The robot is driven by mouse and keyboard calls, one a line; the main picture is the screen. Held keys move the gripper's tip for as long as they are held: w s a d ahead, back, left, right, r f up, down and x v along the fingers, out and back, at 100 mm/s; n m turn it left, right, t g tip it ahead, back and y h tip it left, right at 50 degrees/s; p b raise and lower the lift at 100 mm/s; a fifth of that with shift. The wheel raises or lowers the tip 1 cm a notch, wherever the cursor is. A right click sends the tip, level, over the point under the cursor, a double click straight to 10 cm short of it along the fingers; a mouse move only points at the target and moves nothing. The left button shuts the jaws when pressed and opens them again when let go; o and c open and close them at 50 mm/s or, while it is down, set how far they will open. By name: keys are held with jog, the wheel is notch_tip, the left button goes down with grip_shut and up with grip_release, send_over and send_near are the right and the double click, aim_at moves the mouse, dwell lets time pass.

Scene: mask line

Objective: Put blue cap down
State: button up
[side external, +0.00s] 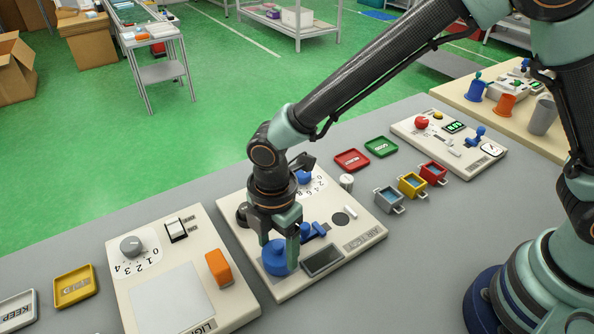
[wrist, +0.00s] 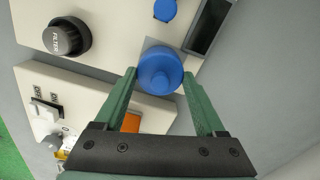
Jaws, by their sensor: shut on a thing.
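A round blue cap (side external: 275,258) with a raised centre is held between the green fingers of my gripper (side external: 281,238). In the wrist view the cap (wrist: 160,72) sits between the two fingertips of my gripper (wrist: 159,78), which is shut on it. The cap is over the front left part of the cream air panel (side external: 348,250), left of a dark rectangular window (side external: 322,260). I cannot tell whether its underside touches the panel.
A blue handle (side external: 313,231) is close to the right of my gripper. A black filter knob (wrist: 66,36) stands on the same panel. The light panel (side external: 235,303) with an orange switch (side external: 218,267) is to the left. Small cups (side external: 411,184) stand to the right.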

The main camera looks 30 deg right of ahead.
aim_at(277, 245)
jog(key=shift+f, duration=0.25)
jog(key=shift+f, duration=0.1)
jog(key=o, duration=1.3)
notch_tip(277, 245, up, 11)
jog(key=w+d+r+m+t+y, duration=0.1)
jog(key=d+r+m, duration=0.35)
jog(key=d, duration=0.25)
jog(key=w+d+r+m+t, duration=0.1)
jog(key=d+r+m, duration=0.35)
jog(key=d, duration=0.25)
jog(key=s+d+m+t, duration=0.1)
jog(key=d+m, duration=0.3)
jog(key=s+d+m+t, duration=0.1)
jog(key=s+d+m, duration=0.1)
jog(key=d+m, duration=0.2)
jog(key=s+d+r+m+t+h, duration=0.1)
jog(key=s+d+m, duration=0.1)
jog(key=d+m, duration=0.2)
jog(key=shift+s+d+t, duration=0.25)
jog(key=shift+d+t, duration=0.05)
jog(key=shift+d, duration=0.6)
